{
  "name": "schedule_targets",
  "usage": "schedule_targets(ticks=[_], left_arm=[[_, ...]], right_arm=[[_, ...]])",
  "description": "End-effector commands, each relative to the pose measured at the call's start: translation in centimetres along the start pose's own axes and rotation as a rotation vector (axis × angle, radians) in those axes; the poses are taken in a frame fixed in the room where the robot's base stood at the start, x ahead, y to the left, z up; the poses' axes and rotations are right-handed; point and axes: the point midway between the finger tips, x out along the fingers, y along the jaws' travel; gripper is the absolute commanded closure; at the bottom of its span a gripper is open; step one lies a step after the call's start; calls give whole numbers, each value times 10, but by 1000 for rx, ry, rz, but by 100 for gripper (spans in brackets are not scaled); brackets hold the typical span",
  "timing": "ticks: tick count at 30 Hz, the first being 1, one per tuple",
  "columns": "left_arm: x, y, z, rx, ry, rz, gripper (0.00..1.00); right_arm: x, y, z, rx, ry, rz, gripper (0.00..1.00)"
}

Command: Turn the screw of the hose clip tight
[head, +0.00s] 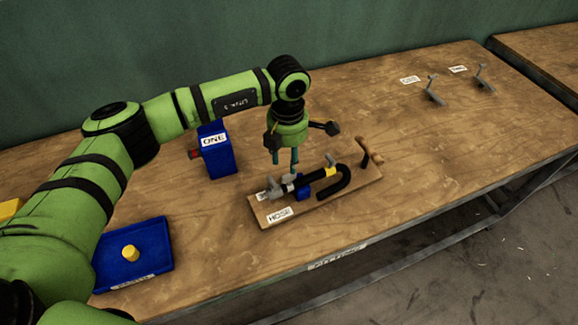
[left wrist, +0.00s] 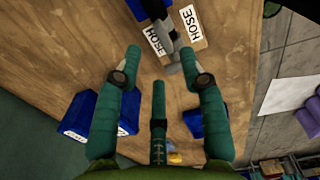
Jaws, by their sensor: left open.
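The hose board (head: 330,202) is a wooden plate labelled HOSE, lying on the bench in the head view. A black hose (head: 341,186) with a hooked end lies along it, with a yellow band (head: 331,172) near the bend. Grey metal parts sit at the board's left end; I cannot tell which is the clip's screw. My left gripper (head: 285,160) points down, open and empty, just above that end. My right gripper is out of view.
A blue box (head: 217,159) labelled ONE stands behind and left of the board. A blue tray (head: 158,258) with a yellow knob (head: 130,253) lies front left. A wooden T-handle (head: 370,153) rises at the board's right end. Two grey levers (head: 435,91) stand back right; bench between is clear.

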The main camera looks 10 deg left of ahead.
Motion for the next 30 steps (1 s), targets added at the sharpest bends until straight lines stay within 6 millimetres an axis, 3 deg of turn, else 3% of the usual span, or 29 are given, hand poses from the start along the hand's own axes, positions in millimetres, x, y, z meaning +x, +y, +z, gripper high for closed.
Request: schedule_targets(ticks=[3,10,21,24,30], left_arm=[[16,-2,0,0,3,-6,59],[47,-3,1,1,-2,-7,59],[56,-2,1,3,-4,-5,59],[56,-2,1,2,-4,-6,99],[56,-3,1,3,-4,-6,100]], right_arm=[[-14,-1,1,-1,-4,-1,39],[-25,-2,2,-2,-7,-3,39],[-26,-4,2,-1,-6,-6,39],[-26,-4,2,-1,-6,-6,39],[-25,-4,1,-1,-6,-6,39]])
